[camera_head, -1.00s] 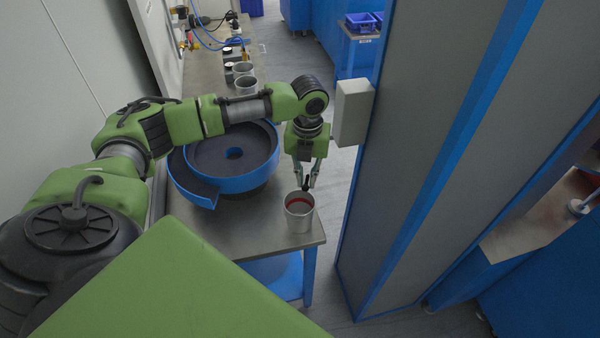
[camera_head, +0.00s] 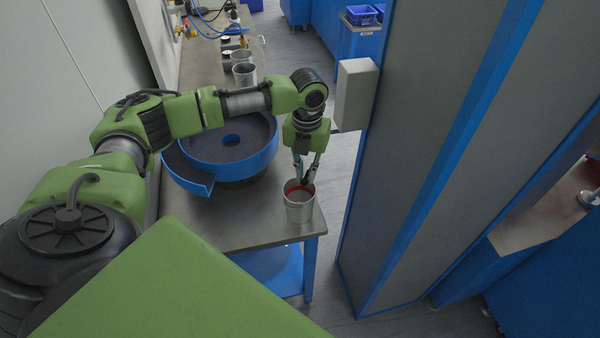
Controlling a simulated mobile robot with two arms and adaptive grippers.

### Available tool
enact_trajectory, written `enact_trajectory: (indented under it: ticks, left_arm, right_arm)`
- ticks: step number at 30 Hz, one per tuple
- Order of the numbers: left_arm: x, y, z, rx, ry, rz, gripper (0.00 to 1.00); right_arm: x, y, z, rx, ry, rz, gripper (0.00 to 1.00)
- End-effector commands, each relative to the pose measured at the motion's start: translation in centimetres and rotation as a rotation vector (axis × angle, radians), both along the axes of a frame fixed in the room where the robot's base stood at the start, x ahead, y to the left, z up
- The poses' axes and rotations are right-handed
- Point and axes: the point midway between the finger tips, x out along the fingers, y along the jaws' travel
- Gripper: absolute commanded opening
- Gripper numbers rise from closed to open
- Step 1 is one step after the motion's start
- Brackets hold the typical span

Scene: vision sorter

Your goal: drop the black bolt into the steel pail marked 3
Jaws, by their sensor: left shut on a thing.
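My left gripper (camera_head: 305,179) points down at the mouth of a steel pail (camera_head: 300,210) on the near right corner of the metal table. Its fingers are shut on a small dark thing, likely the black bolt, hard to make out between the fingertips. The fingertips are at the pail's rim height or just inside it; I cannot tell exactly which. The pail stands upright and has a red band inside its rim. No number can be read on it. My right gripper is not in view.
A blue round bowl feeder (camera_head: 232,150) stands left of the pail on the table (camera_head: 240,232). Two more steel pails (camera_head: 244,75) stand farther back. A grey cabinet with blue edges (camera_head: 415,160) rises close on the right, with a grey box (camera_head: 355,95) on it.

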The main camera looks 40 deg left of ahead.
Motion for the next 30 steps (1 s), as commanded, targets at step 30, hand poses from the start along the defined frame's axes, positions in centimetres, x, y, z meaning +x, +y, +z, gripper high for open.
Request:
enact_trajectory:
  ticks: [30]
  left_arm:
    - [0.1,0.0,6.4,-0.001,-0.004,0.0,0.33]
  right_arm:
    - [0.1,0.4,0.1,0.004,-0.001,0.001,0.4]
